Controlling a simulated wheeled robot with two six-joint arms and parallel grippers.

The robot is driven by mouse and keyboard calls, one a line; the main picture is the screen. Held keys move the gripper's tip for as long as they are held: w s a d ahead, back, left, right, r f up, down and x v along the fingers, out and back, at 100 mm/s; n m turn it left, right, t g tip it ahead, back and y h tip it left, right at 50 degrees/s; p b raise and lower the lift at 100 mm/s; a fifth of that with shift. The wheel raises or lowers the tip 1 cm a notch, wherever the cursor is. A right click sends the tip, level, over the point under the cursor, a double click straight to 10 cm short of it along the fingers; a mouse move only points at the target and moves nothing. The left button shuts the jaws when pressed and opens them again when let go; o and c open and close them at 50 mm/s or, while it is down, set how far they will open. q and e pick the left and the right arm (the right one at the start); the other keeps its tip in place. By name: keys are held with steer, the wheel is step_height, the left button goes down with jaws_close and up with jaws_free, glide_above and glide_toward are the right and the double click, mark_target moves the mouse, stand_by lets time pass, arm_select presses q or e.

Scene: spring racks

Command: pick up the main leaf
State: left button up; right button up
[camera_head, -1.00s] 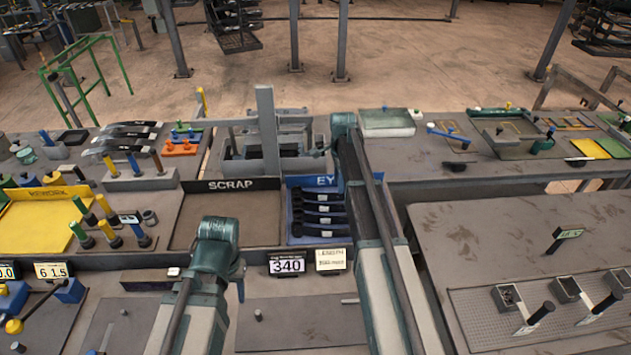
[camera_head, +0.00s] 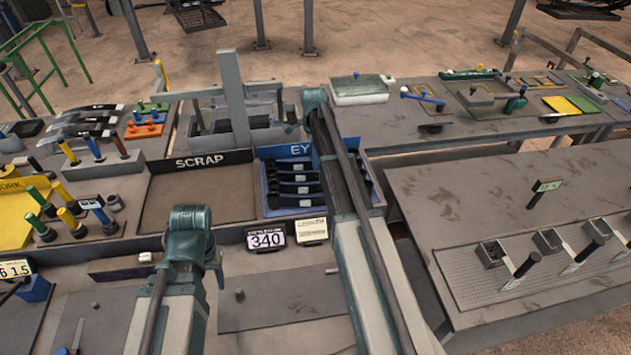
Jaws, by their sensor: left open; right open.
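Dark leaves with round ends lie stacked in a blue bin (camera_head: 266,196) lettered "EY", its right part hidden by my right arm. Dark curved leaves (camera_head: 88,120) also lie on a rack at the left. I cannot tell which of these is the main leaf. My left arm comes up from the bottom left, in front of the scrap bin. Neither gripper's fingers can be made out, and no leaf is seen held.
An empty scrap bin (camera_head: 202,205) is left of the blue bin. A "340" display (camera_head: 266,239) stands in front. Colored-handled tools (camera_head: 65,218) stand at the left. A right-hand bench (camera_head: 460,215) holds small boxes with handled tools and has much bare surface.

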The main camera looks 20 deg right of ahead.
mark_target(316, 172)
arm_select(q)
steer(key=shift+f, duration=0.6)
arm_select(e)
steer(key=shift+f, duration=0.6)
steer(key=f+b, duration=0.1)
steer(key=b, duration=0.1)
steer(key=f+b, duration=0.1)
steer(key=f, duration=0.1)
steer(key=f+b, duration=0.2)
steer(key=shift+s+d+f+b, duration=0.2)
steer(key=shift+s+d+b, duration=0.05)
steer(key=shift+d+b, duration=0.1)
arm_select(q)
step_height(316, 172, down, 5)
steer(key=shift+f, duration=0.1)
arm_select(e)
steer(key=shift+r, duration=0.1)
jaws_close()
